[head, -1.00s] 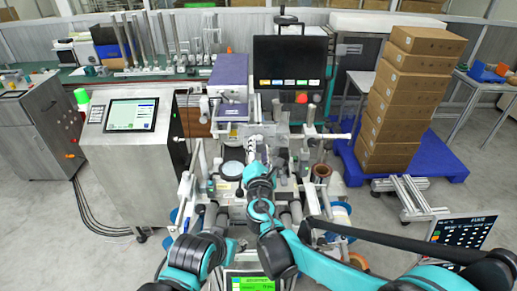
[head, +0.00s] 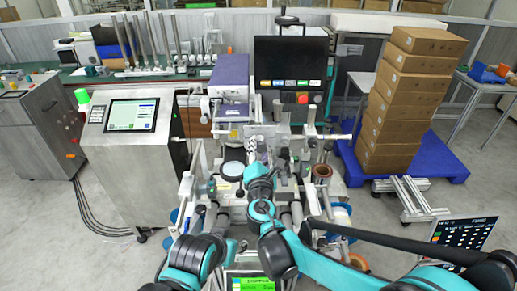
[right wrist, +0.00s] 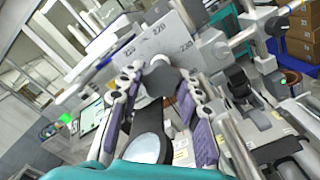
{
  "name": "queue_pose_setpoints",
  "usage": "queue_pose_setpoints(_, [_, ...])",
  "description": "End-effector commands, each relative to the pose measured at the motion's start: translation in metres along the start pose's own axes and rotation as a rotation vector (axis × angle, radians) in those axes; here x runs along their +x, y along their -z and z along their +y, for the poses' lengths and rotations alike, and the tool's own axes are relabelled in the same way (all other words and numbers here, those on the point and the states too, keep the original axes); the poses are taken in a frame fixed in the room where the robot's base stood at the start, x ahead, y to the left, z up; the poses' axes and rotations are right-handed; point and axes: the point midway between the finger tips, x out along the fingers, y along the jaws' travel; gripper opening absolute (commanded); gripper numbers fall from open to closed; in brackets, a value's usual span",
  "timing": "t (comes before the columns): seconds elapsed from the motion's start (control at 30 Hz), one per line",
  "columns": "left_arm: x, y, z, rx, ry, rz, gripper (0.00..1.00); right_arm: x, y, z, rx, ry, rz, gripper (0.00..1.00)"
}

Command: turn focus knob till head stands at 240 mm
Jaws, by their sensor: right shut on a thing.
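My right gripper (head: 253,146) reaches into the middle of the machine in the head view. Just beyond the knob is a pale scale plate (right wrist: 175,22) with markings that look like 210, 220 and 230. I cannot make out a pointer or where the head stands on it. My left arm shows at the lower left of the head view; I cannot see its gripper.
A round black-rimmed pale disc (right wrist: 147,147) lies close below the fingers. A steel cabinet with a screen (head: 131,115) stands left of the machine. A black monitor (head: 290,65) is behind it. Stacked cartons (head: 405,95) stand on a blue pallet (head: 440,165) at right.

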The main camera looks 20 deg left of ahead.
Motion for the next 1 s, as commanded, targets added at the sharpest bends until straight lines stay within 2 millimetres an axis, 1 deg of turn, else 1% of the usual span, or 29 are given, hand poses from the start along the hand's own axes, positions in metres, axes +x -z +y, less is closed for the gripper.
queue_pose_setpoints(0.03, [0.001,0.000,0.000,0.000,0.000,0.000,0.43,-0.001,-0.001,-0.004,0.004,0.007,-0.005,0.05])
queue_pose_setpoints(0.37, [0.001,0.000,0.000,0.000,0.000,0.000,0.43,-0.001,-0.002,-0.005,0.004,0.008,-0.006,0.05])
queue_pose_setpoints(0.4, [0.001,0.000,0.000,0.000,0.000,0.000,0.43,-0.001,-0.002,-0.005,0.004,0.008,-0.006,0.45])
queue_pose_setpoints(0.43, [0.001,0.000,0.000,0.000,0.000,0.000,0.43,-0.001,-0.002,-0.004,0.004,0.007,-0.005,0.52])
queue_pose_setpoints(0.47, [0.001,0.000,0.000,0.000,0.000,0.000,0.43,-0.001,-0.001,-0.004,0.004,0.007,-0.005,0.55])
queue_pose_setpoints(0.77, [0.000,0.000,0.000,0.000,0.000,0.000,0.43,-0.002,-0.001,-0.002,0.001,0.003,-0.002,0.55])
queue_pose_setpoints(0.87, [0.000,0.000,0.000,0.000,0.000,0.000,0.43,-0.010,-0.001,-0.001,0.001,0.002,-0.002,0.55])
queue_pose_setpoints(0.97, [0.000,0.000,0.000,0.000,0.000,0.000,0.43,-0.027,-0.001,-0.002,0.001,0.002,-0.001,0.55])
queue_pose_setpoints(1.0, [0.000,0.000,0.000,0.000,0.000,0.000,0.43,-0.036,0.000,-0.001,0.001,0.001,-0.001,0.55])
